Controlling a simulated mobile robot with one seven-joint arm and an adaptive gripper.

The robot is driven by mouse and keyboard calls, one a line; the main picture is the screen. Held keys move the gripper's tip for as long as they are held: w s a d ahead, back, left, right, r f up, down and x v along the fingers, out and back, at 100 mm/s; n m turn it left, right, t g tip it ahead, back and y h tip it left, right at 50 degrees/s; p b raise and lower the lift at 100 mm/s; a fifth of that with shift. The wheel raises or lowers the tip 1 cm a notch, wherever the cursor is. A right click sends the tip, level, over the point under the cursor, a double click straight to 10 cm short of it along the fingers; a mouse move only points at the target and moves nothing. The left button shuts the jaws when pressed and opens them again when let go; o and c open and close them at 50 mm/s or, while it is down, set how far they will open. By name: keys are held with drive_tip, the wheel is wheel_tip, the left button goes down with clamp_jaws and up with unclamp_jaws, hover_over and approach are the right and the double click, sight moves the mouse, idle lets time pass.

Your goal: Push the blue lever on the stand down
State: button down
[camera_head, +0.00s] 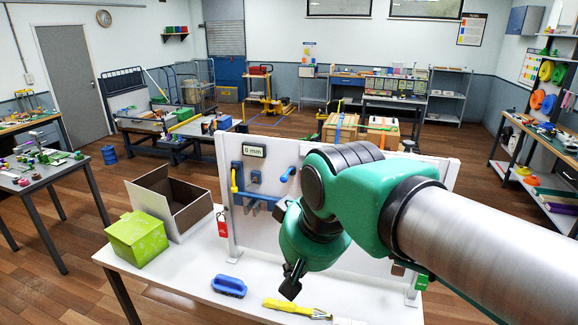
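A white upright panel stand (345,160) is fixed at the back of a white table (190,270). On its left part are several blue parts. A blue rounded handle (288,174) sticks out near the middle. Left of it are a small blue block (256,177) and a blue horizontal bar (259,198). I cannot tell for sure which is the lever. My gripper (291,283) hangs in front of the panel, pointing down above the table, right of and lower than these parts. It touches none of them. Its fingers are small and dark; their opening is unclear. My arm hides the panel's right part.
A yellow handle (234,180) and a "0 mm" display (254,151) are on the panel's left. On the table are an open cardboard box (185,205), a green box (137,240), a blue brush (229,286) and a yellow tool (290,307). The table front is partly clear.

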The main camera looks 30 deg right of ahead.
drive_tip(key=w+d+r+m+g+p, duration=0.1)
drive_tip(key=w+d+r+m+p, duration=0.15)
drive_tip(key=w+r, duration=0.6)
wheel_tip(320, 180, up, 7)
drive_tip(key=m+g+y+p, duration=0.2)
drive_tip(key=m+g+p, duration=0.1)
drive_tip(key=m+p, duration=0.3)
hover_over(287, 178)
drive_tip(key=s+d+p, duration=0.1)
drive_tip(key=d, duration=0.2)
drive_tip(key=shift+s+a+f+n, duration=0.1)
drive_tip(key=shift+a+f+n, duration=0.1)
drive_tip(key=shift+n, duration=0.15)
drive_tip(key=shift+f, duration=0.1)
drive_tip(key=f, duration=0.4)
drive_tip(key=a+f, duration=0.1)
drive_tip(key=f, duration=0.4)
drive_tip(key=w+a+f, duration=0.1)
drive_tip(key=f, duration=0.3)
drive_tip(key=shift+f, duration=0.3)
